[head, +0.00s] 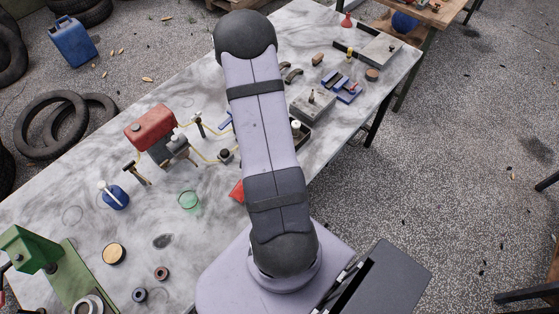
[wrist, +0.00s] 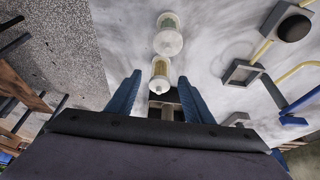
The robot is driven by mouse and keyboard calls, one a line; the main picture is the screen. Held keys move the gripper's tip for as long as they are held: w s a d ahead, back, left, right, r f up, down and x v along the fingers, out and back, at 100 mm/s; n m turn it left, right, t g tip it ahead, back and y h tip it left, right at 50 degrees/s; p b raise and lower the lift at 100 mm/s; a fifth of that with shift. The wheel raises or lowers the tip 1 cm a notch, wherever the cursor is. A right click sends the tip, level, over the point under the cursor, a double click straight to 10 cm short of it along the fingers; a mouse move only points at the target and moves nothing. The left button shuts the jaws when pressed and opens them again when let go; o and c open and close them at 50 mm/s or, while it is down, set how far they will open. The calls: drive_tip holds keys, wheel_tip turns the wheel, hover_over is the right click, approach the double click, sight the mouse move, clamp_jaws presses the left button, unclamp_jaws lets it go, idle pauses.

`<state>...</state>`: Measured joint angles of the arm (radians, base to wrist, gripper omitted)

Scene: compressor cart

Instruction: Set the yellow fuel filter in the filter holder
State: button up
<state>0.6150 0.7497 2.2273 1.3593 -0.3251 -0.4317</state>
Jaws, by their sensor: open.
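In the wrist view my gripper (wrist: 160,88) is open, its two blue fingers apart. A small filter with a clear yellow body and white end cap (wrist: 160,74) shows in the gap between the fingertips; I cannot tell how close it is in depth. A second filter, paler and greenish with a white cap (wrist: 168,38), stands just beyond it. A grey square frame (wrist: 243,73) with a yellow hose at its corner lies to the right; it looks like the filter holder and appears empty. In the head view my arm hides the gripper and most of this area.
In the head view a red tank on an engine (head: 152,127) with yellow hoses stands left of my arm.

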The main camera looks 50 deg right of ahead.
drive_tip(key=shift+x, duration=1.25)
drive_tip(key=shift+c, duration=0.6)
clamp_jaws()
drive_tip(key=shift+r, duration=0.2)
